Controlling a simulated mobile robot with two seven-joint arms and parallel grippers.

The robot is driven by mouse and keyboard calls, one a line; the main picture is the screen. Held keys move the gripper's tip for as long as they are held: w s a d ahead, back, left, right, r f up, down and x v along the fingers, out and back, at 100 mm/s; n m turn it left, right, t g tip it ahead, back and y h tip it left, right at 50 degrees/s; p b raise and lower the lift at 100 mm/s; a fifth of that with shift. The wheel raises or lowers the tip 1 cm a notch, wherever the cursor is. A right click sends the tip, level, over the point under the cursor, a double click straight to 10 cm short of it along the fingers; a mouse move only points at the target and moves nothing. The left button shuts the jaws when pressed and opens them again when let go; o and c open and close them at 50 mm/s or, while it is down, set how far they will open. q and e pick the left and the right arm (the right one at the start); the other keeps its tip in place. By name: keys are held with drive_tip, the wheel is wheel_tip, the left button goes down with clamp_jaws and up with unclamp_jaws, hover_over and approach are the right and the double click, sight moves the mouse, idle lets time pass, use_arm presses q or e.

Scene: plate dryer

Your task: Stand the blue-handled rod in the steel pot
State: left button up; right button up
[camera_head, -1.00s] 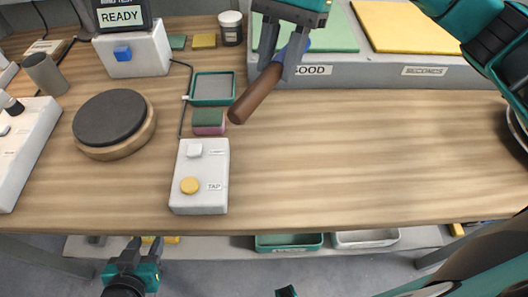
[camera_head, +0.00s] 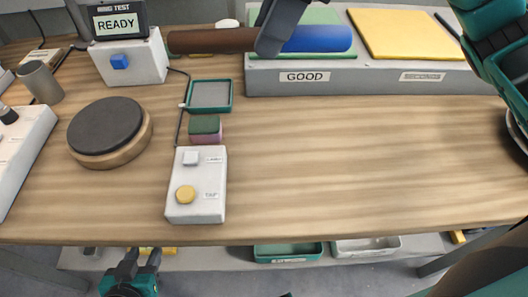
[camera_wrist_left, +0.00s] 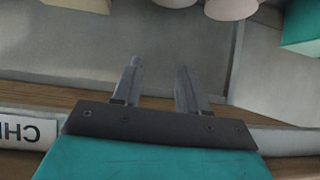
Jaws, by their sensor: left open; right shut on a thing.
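The rod is held level near the top of the head view, with its brown shaft (camera_head: 212,40) to the left and its blue handle (camera_head: 320,39) to the right. My right gripper (camera_head: 270,42) is shut on it near where brown meets blue, above the bench. A grey metal cylinder (camera_head: 41,84), which looks like the steel pot, stands at the far left of the bench, apart from the rod. My left gripper (camera_head: 141,258) is low, in front of the bench edge, open and empty; its parted fingers show in the left wrist view (camera_wrist_left: 155,85).
The white READY test box (camera_head: 132,62), a round dark-topped pad (camera_head: 106,130), a green-framed tray (camera_head: 209,94), a sponge-like block (camera_head: 206,130) and a white button box (camera_head: 196,190) occupy the left half. A grey GOOD/SECONDS stand (camera_head: 360,78) is behind. The middle right of the bench is clear.

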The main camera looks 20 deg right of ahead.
wheel_tip(320, 180, down, 19)
drive_tip(key=shift+f+b, duration=0.2)
drive_tip(key=shift+b, duration=1)
drive_tip(key=shift+f, duration=0.2)
drive_tip(key=o, duration=1.1)
drive_tip(key=shift+r, duration=0.1)
drive_tip(key=p+v, duration=0.1)
drive_tip(key=v, duration=1.1)
drive_tip(key=shift+r, duration=0.1)
drive_tip(key=shift+s, duration=0.1)
